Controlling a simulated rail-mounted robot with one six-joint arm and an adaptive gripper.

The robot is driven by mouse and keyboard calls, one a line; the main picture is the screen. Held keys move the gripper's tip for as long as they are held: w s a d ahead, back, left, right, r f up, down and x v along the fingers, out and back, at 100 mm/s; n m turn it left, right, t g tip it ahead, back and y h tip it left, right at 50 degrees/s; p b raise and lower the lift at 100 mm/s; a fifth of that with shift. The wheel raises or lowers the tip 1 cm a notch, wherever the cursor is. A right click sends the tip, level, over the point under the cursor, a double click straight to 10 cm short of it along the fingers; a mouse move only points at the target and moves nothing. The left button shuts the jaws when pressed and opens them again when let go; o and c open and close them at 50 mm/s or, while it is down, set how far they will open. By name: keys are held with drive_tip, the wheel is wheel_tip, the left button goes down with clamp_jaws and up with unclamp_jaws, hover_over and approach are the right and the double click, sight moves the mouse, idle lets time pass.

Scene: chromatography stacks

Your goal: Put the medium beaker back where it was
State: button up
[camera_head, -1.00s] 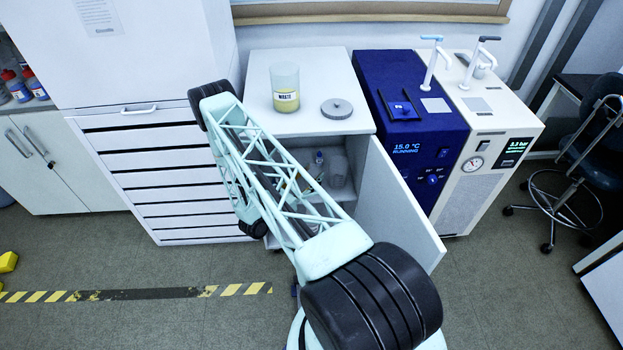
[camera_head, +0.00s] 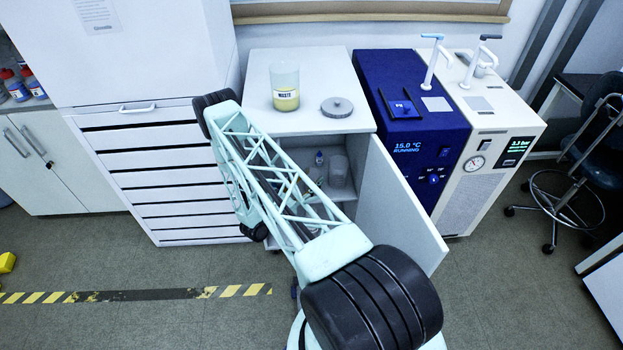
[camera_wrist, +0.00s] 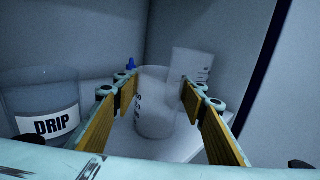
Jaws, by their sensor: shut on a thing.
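A clear beaker with dark graduation marks (camera_wrist: 155,118) stands between the fingers of my gripper (camera_wrist: 160,97) in the wrist view. The gripper is shut on it, inside the open cabinet. A second clear graduated beaker (camera_wrist: 194,62) is just behind and to the right, partly overlapped by the held one. In the head view, my arm covers the gripper and the held beaker. A clear vessel (camera_head: 338,172) shows on the cabinet shelf there.
A jar labelled DRIP (camera_wrist: 42,112) stands left of my gripper, and a blue-capped bottle (camera_wrist: 131,63) behind it. The open cabinet door (camera_head: 398,205) bounds the right. On the cabinet top (camera_head: 310,68) are a WASTE jar (camera_head: 286,88) and a grey lid (camera_head: 337,107).

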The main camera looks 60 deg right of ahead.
drive_tip(key=o, duration=1)
drive_tip(key=shift+c, duration=0.2)
drive_tip(key=shift+r, duration=0.15)
drive_tip(key=w+a+p, duration=0.1)
drive_tip(key=a+p, duration=0.1)
drive_tip(key=a, duration=1)
drive_tip(key=shift+w, duration=0.15)
